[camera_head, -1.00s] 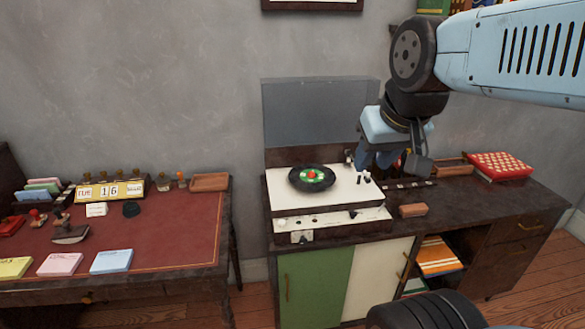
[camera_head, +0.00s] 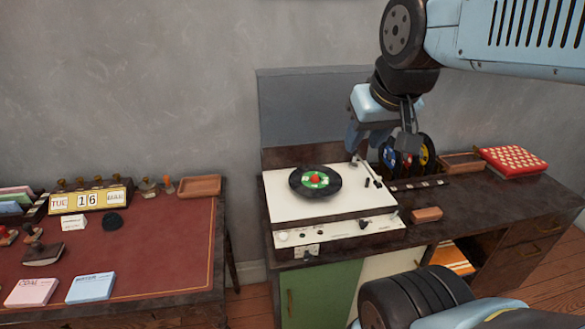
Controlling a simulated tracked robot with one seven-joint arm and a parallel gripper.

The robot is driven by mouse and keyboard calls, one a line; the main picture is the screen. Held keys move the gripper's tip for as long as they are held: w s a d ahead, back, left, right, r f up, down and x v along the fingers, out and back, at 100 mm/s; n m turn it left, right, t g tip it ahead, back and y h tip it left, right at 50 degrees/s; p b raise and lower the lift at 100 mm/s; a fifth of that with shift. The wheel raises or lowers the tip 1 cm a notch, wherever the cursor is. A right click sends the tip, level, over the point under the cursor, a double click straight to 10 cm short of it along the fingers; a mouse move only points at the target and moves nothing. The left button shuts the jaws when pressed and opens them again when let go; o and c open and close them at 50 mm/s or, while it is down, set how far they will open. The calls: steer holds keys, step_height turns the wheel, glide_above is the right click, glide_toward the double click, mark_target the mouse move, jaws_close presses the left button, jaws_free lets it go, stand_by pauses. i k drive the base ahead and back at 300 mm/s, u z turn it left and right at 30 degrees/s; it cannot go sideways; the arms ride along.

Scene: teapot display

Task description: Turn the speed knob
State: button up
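The record player (camera_head: 282,205) has a cream deck with a black record (camera_head: 331,192) on it, a tonearm and small dark controls (camera_head: 372,183) at the deck's right. Its front panel carries several small knobs, including a dark knob (camera_head: 363,224) at the right and a pale knob (camera_head: 283,236) at the left. I cannot tell which is the speed knob. My gripper (camera_head: 381,147) points down above the player's right back part. Its two fingers look apart and empty, and hide part of the area behind.
A raised clear lid (camera_head: 305,105) stands behind the player. To its right are upright records (camera_head: 427,155), a wooden tray (camera_head: 462,163), a red checkered box (camera_head: 513,160) and a small wooden block (camera_head: 426,214). A red-topped desk (camera_head: 165,240) holds stamps and cards at left.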

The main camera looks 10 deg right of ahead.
mark_target(363, 223)
steer(key=u, duration=0.25)
steer(key=i, duration=0.2)
steer(key=z, duration=0.75)
steer(key=k, duration=1.4)
steer(key=u, duration=0.35)
steer(key=i, duration=1)
